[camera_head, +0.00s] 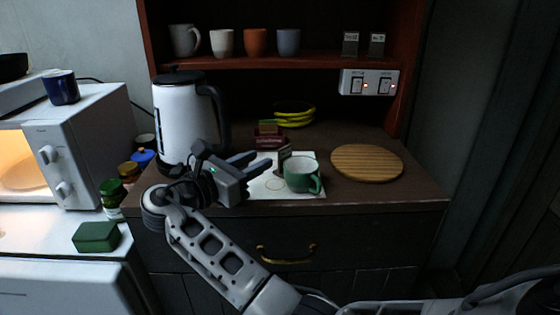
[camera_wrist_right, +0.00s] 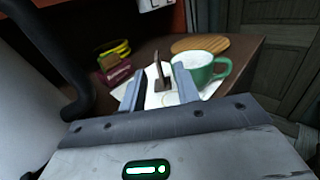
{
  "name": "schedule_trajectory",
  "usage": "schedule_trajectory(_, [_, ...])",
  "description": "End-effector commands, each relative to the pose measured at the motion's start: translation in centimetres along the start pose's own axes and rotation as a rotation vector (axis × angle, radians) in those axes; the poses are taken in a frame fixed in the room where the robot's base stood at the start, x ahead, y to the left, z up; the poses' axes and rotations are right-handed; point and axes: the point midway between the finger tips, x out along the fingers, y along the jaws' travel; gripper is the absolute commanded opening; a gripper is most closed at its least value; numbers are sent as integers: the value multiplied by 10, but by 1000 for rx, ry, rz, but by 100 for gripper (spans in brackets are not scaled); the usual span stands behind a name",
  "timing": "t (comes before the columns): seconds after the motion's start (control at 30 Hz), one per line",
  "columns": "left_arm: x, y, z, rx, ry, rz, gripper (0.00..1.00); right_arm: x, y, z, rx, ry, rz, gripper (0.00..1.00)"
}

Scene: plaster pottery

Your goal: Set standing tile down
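A small brown tile (camera_head: 285,152) stands upright at the back of a white sheet (camera_head: 310,194) on the dark counter. In the right wrist view the tile (camera_wrist_right: 158,67) shows ahead of and between my fingers, with its brown foot on the sheet. My right gripper (camera_head: 262,161) is open and empty, left of the tile, its fingers pointing toward it. In the right wrist view the gripper (camera_wrist_right: 160,90) shows a clear gap between its fingers. Contact with the tile cannot be made out. My left gripper is not in view.
A green mug (camera_head: 301,175) stands on the sheet close right of the tile. A round wooden board (camera_head: 367,162) lies farther right. A dark red box (camera_head: 268,140) and yellow bowls (camera_head: 294,114) are behind. A white kettle (camera_head: 184,120) stands left, near my right arm.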

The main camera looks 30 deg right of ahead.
Motion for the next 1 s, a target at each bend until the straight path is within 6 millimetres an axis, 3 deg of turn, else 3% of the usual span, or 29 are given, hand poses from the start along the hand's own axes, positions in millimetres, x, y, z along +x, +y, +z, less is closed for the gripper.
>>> schedule_trajectory(0.2, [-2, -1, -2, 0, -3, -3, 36, 36, 1, 0, 0, -1, 3, 32])
schedule_trajectory(0.47, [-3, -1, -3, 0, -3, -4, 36, 50, 3, -2, 0, 0, 4, 32])
schedule_trajectory(0.73, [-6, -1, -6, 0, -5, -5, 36, 88, 8, -6, 1, 0, 2, 32])
schedule_trajectory(1.0, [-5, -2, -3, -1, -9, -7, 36, 95, 8, -8, 2, 2, 7, 32])
